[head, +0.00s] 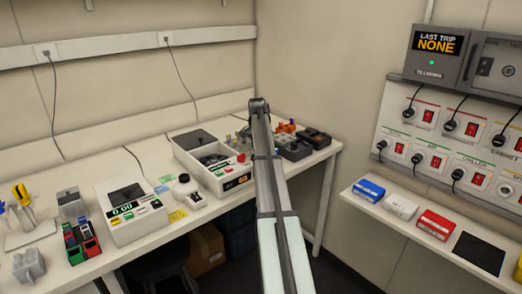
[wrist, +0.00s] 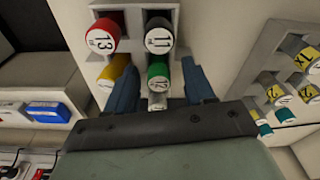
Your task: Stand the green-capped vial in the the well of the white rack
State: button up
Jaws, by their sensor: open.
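In the wrist view, the green-capped vial (wrist: 158,70) is in a light grey rack (wrist: 178,22), with its numbered white label facing the camera. My gripper (wrist: 160,66) is open, with one blue finger on each side of the green cap. I cannot tell whether the fingers touch it. The vial's lower part is hidden. In the head view my arm reaches over the bench, and the gripper cannot be made out. I cannot tell which rack is the white rack of the task, and no empty well is clearly visible.
Red-capped (wrist: 103,32), black-capped (wrist: 159,36) and yellow-capped (wrist: 112,74) vials sit close around the green one. A second grey rack (wrist: 262,80) with yellow-labelled vials stands to the right. Instruments (head: 130,210) crowd the bench. A side shelf (head: 420,222) carries coloured boxes.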

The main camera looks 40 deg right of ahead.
jog(key=shift+r, duration=0.1)
jog(key=shift+r, duration=3.4)
